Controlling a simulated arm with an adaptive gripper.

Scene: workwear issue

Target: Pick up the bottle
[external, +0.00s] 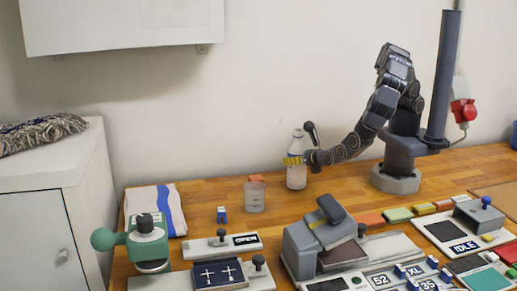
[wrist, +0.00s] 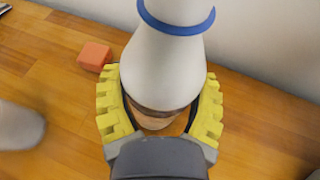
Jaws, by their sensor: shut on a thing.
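The bottle (external: 297,165) is white and translucent and stands upright near the back of the wooden table, left of my arm's base. In the wrist view the bottle (wrist: 165,60) fills the upper middle, with a blue ring around its neck. My gripper (external: 294,160) reaches it from the right, and its yellow finger pads lie around the bottle's body. In the wrist view my gripper (wrist: 160,112) has one yellow pad on each side of the bottle, shut on it. I cannot tell whether the bottle's base touches the table.
A clear cup (external: 254,197) stands just left of the bottle. An orange block (wrist: 94,56) lies close by on the table. A small blue item (external: 221,215), a folded cloth (external: 157,210) and several devices fill the left and front. The wall is close behind.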

